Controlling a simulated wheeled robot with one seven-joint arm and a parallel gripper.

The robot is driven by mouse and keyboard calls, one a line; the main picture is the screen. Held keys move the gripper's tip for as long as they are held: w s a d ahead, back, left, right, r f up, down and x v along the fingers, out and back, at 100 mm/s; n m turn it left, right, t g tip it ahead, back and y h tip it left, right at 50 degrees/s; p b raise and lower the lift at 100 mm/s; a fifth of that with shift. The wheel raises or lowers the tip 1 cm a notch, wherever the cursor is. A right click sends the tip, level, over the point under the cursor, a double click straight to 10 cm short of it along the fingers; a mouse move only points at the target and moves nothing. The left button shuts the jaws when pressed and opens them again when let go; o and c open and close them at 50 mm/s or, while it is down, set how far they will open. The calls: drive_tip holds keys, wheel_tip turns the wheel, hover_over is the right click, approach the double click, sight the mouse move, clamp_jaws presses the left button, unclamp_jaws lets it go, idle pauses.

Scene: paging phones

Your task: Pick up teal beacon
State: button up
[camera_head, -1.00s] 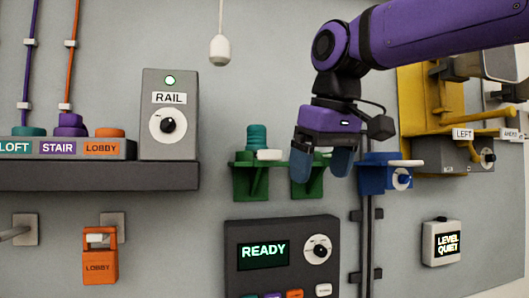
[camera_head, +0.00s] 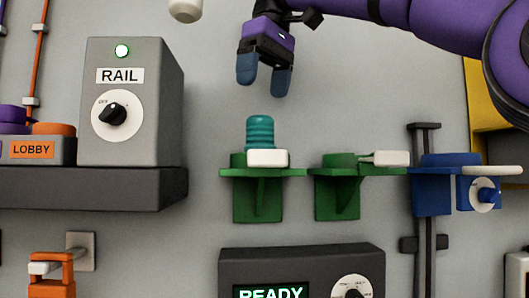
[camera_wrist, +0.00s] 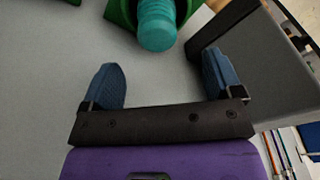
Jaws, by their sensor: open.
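The teal beacon (camera_head: 260,131) is a ribbed cylinder standing upright on the left green bracket (camera_head: 258,195). A white block (camera_head: 268,158) on the bracket hides part of its base. My gripper (camera_head: 264,82) is above the beacon, apart from it, with its two blue fingers spread and pointing down. In the wrist view, the beacon (camera_wrist: 157,25) shows at the top, beyond and between the open fingers of my gripper (camera_wrist: 166,80). Nothing is between the fingers.
The grey RAIL box (camera_head: 130,100) stands on a dark shelf (camera_head: 90,188) to the left. A second green bracket (camera_head: 338,192) and a blue bracket (camera_head: 432,190) are to the right. A READY panel (camera_head: 300,265) is below. The wall around my gripper is clear.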

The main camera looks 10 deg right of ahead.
sight(259, 132)
drive_tip(key=shift+w+a+f, duration=0.15)
drive_tip(key=shift+w+f, duration=0.1)
drive_tip(key=shift+f, duration=1.35)
drive_tip(key=shift+w+a+f, duration=0.1)
drive_tip(key=shift+w+f, duration=0.15)
drive_tip(key=shift+f, duration=1.3)
drive_tip(key=shift+w+a+f, duration=0.15)
drive_tip(key=shift+w+f, duration=0.1)
drive_tip(key=shift+f, duration=1.35)
drive_tip(key=c, duration=1.2)
drive_tip(key=shift+r, duration=0.1)
